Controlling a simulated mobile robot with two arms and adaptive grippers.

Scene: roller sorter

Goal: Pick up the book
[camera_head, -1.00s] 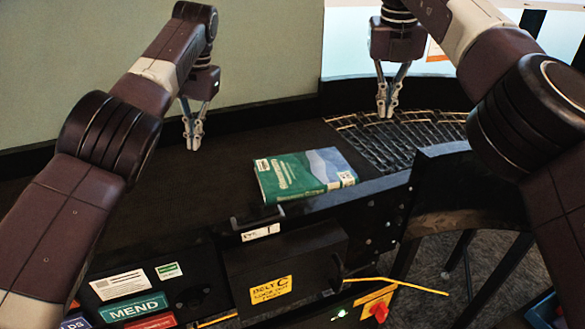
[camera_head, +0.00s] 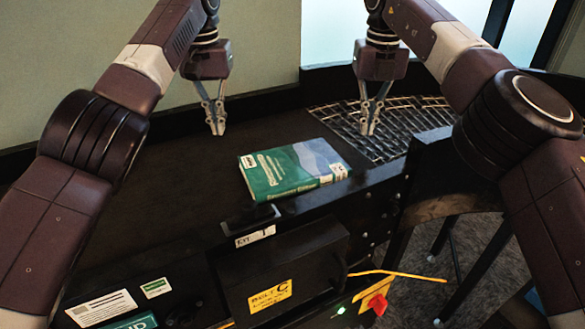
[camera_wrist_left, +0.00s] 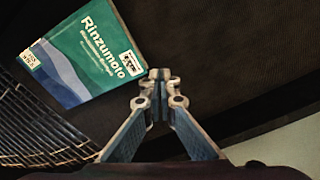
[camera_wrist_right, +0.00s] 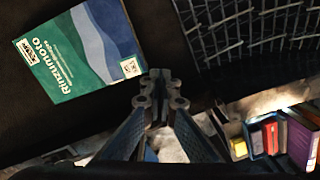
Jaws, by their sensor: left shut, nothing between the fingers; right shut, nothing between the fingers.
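The green, blue and grey book (camera_head: 292,167) lies flat on the black belt in the head view, near the belt's front edge. Its title reads "Rinzumoto" in the left wrist view, where the book (camera_wrist_left: 82,52) is at upper left. In the right wrist view the book (camera_wrist_right: 80,48) is also at upper left. My left gripper (camera_head: 217,130) is shut and empty, above the belt beyond the book's left end. My right gripper (camera_head: 368,132) is shut and empty, above the rollers beyond the book's right end. Neither gripper touches the book.
A metal roller section (camera_head: 400,125) curves away right of the book. A dark control box (camera_head: 285,265) with a yellow label sits below the belt's front edge. A red knob on a yellow plate (camera_head: 375,300) is at lower right. The belt left of the book is clear.

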